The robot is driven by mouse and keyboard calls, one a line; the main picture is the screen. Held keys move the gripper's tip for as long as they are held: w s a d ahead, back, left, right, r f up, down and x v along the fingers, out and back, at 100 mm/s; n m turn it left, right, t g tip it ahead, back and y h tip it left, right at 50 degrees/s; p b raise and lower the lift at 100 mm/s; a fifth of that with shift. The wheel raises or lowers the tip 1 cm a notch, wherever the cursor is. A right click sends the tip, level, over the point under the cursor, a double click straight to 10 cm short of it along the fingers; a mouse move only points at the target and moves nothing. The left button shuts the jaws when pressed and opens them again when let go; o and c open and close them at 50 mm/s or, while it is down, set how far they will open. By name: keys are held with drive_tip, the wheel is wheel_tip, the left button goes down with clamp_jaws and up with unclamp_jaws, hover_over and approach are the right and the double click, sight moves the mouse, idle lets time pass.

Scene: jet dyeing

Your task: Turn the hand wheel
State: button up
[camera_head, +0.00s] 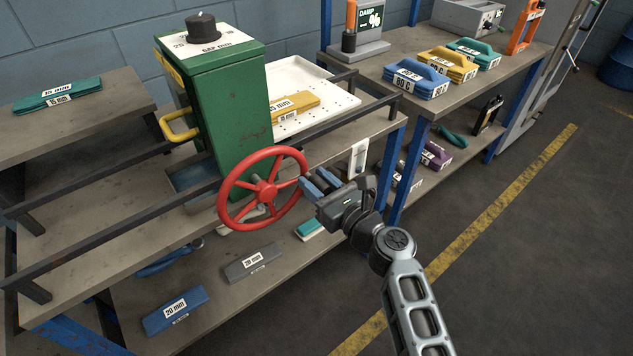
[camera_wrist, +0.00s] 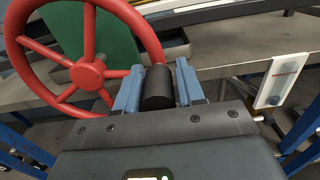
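The red hand wheel (camera_head: 263,190) stands upright on the front of the green machine housing (camera_head: 222,105). In the wrist view, the wheel (camera_wrist: 88,72) fills the upper left. My gripper (camera_head: 316,186) is at the right side of its rim. A black cylindrical handle (camera_wrist: 158,88) sits between the two blue fingers of my gripper (camera_wrist: 158,84), beside the rim. The left finger looks very close to the handle, and a narrow gap seems to show on the right. I cannot tell whether both fingers touch it.
A dark rail (camera_head: 130,225) runs in front of the machine. A lower shelf (camera_head: 215,300) holds blue and grey blocks. A white plate (camera_head: 357,158) hangs right of the wheel. A second bench (camera_head: 410,110) stands at the right. Floor is free at the lower right.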

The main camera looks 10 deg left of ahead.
drive_tip(key=o, duration=0.3)
drive_tip(key=v, duration=0.8)
idle(0.5)
